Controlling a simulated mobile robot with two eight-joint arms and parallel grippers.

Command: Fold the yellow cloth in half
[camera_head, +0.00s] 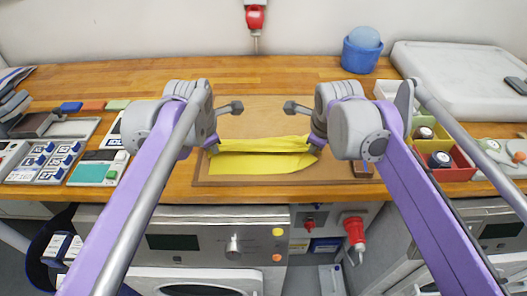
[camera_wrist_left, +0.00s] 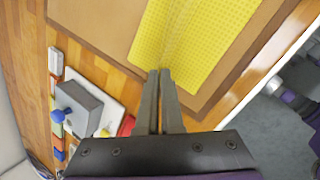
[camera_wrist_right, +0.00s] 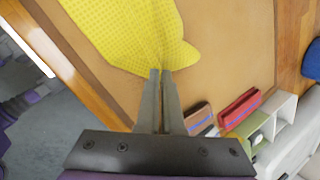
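The yellow waffle-textured cloth (camera_head: 255,165) lies on a brown mat (camera_head: 260,112) in the middle of the workbench. A raised ridge runs across it between my two grippers, with a flatter part towards the front edge. My left gripper (camera_head: 214,147) is at the cloth's left end, its fingers together with the ridge (camera_wrist_left: 168,55) running from the tips in the left wrist view. My right gripper (camera_head: 314,147) is at the right end, its fingers together on the cloth (camera_wrist_right: 150,45) in the right wrist view. The fingertips hide the pinched edges.
Cards and trays (camera_head: 45,160) lie on the left of the bench. A blue container (camera_head: 361,52) stands at the back. The mat behind the cloth is clear.

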